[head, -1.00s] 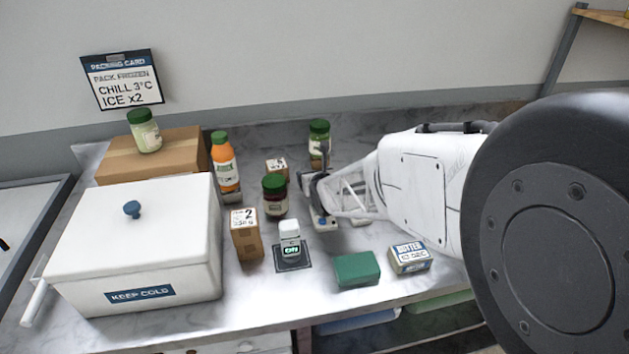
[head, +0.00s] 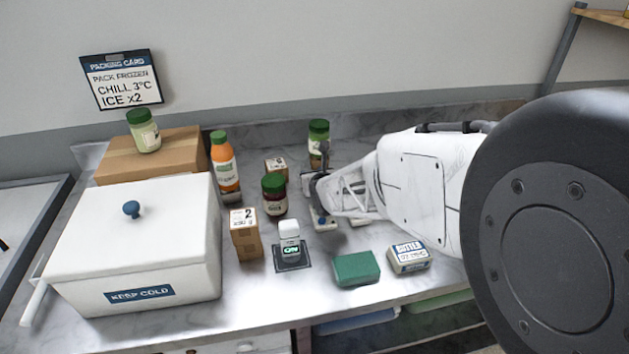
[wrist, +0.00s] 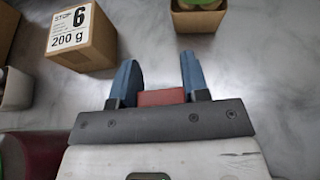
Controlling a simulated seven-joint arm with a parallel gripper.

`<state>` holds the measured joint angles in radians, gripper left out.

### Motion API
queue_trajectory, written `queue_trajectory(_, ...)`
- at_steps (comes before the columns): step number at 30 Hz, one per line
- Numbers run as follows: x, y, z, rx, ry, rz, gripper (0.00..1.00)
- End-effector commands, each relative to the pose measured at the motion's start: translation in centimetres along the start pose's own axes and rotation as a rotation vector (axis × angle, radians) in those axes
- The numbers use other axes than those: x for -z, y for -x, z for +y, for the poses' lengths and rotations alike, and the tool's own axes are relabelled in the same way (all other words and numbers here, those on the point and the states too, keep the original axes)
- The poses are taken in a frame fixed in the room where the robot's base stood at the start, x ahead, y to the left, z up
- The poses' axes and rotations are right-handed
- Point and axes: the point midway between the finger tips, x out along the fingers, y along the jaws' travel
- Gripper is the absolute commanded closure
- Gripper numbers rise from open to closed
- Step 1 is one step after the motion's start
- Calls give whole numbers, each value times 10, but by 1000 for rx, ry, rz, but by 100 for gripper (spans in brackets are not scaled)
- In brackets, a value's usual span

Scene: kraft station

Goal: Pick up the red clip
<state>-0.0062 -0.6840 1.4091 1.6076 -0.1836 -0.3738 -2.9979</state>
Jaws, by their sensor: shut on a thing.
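The red clip (wrist: 161,97) shows in the wrist view as a small red block between the two blue fingers, close to the dark gripper plate. My gripper (wrist: 158,78) is shut on it, one finger on each side. Part of the clip is hidden by the plate. In the head view my gripper (head: 322,222) is low over the counter, right of the dark red jar, and the clip cannot be made out there.
A box marked 6 (wrist: 82,38) stands left of the fingers. A dark red jar (head: 274,196), a small white device (head: 290,240), a green block (head: 356,267) and a butter box (head: 408,257) stand nearby. A white cooler (head: 140,240) fills the left.

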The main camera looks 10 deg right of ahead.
Motion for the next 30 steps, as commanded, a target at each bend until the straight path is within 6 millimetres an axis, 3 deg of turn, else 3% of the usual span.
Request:
queue_trajectory(8,-5,2,0,0,0,0,80)
queue_trajectory(14,-20,8,0,0,0,-2,80)
queue_trajectory(30,-113,47,0,0,0,-3,80)
